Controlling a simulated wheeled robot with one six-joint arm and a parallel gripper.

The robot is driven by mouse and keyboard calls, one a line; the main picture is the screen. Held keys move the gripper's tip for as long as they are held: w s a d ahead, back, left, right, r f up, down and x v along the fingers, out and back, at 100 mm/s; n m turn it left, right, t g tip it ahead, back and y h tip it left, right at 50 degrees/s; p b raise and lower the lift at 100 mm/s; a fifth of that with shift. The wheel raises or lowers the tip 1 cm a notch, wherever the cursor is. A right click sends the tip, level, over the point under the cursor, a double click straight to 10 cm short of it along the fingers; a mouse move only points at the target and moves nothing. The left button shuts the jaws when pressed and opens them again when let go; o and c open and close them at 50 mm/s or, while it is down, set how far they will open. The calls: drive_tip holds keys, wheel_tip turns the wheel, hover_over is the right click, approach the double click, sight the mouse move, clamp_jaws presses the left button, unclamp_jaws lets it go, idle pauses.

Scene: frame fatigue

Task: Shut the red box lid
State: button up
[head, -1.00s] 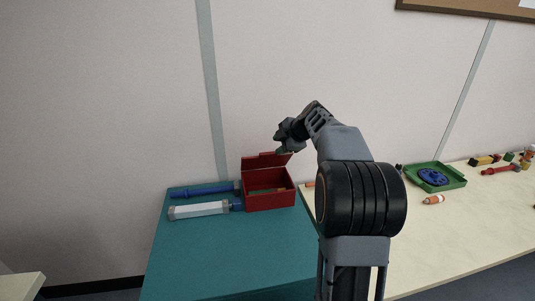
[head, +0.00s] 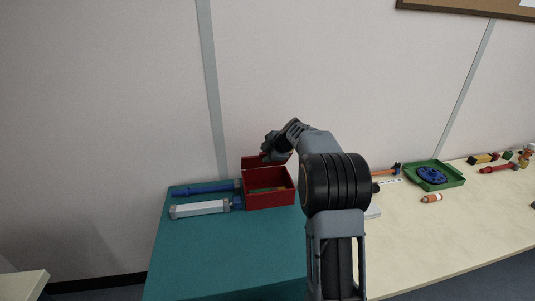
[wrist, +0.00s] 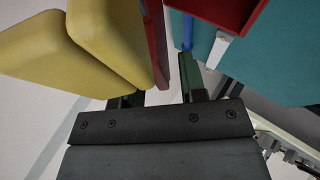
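The red box (head: 270,201) stands on the teal table against the wall. Its red lid (head: 250,163) is raised at the back, and the inside shows, with small items that are hard to make out. My gripper (head: 266,155) is at the lid's upper edge, overlapping it in the head view, so contact is unclear there. In the wrist view my gripper's two dark fingers (wrist: 160,96) are apart. A thin red panel (wrist: 156,45), likely the lid, reaches toward the gap between them, nearer the left finger.
A blue tool (head: 205,188) and a white cylinder (head: 200,209) lie left of the box. The teal table's front is clear. A green tray (head: 435,176) stands on the pale table at right. Large yellow shapes (wrist: 110,40) fill the wrist view's left; I cannot tell what they are.

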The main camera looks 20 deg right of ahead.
clamp_jaws()
idle(0.4)
